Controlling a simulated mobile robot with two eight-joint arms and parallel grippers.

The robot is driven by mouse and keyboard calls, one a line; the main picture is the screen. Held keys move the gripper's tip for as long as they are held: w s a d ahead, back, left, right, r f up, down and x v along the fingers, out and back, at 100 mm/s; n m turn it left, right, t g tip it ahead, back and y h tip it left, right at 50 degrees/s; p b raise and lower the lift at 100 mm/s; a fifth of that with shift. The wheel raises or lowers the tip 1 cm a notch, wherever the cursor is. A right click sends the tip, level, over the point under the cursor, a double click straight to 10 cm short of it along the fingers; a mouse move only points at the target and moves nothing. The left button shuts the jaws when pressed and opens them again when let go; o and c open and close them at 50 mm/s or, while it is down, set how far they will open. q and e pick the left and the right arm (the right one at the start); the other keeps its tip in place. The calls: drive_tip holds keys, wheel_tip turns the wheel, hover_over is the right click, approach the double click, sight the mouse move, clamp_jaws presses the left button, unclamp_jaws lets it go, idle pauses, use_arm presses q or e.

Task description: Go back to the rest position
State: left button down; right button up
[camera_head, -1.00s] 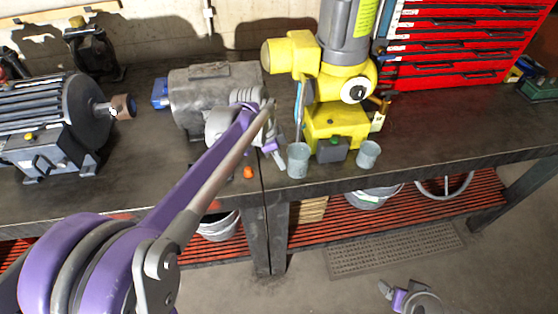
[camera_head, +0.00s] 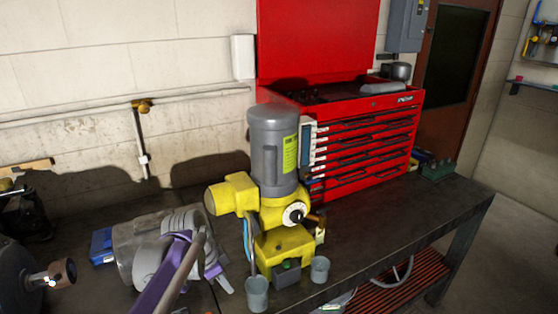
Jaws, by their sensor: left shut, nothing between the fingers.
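My left arm rises from the bottom of the head view, purple and grey. Its left gripper (camera_head: 222,278) is shut and empty, above the workbench (camera_head: 375,220) and left of the yellow motor unit. That yellow unit (camera_head: 285,243) stands upright on the bench, with a grey cylinder (camera_head: 272,150) on top bearing a yellow-green label. A grey motor (camera_head: 130,240) lies behind my left wrist, which hides part of it. A dark motor with a brown shaft end (camera_head: 62,272) is cut off at the left edge. My right gripper is out of view.
The bench's right part is mostly clear.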

use_arm(q)
drive_tip(key=s+f+n+t+y, duration=0.1)
drive_tip(key=s+f+n, duration=0.1)
drive_tip(key=s, duration=0.4)
drive_tip(key=s+f+n+t+y, duration=0.1)
drive_tip(key=s+f+n, duration=0.1)
drive_tip(key=s+n, duration=0.3)
drive_tip(key=s+a+f+n+t, duration=0.1)
drive_tip(key=s+n, duration=0.3)
drive_tip(key=s, duration=0.4)
drive_tip(key=shift+s+f+t+y, duration=0.2)
drive_tip(key=shift+f+t+y, duration=0.2)
drive_tip(key=shift+f, duration=0.4)
drive_tip(key=shift+a, duration=0.1)
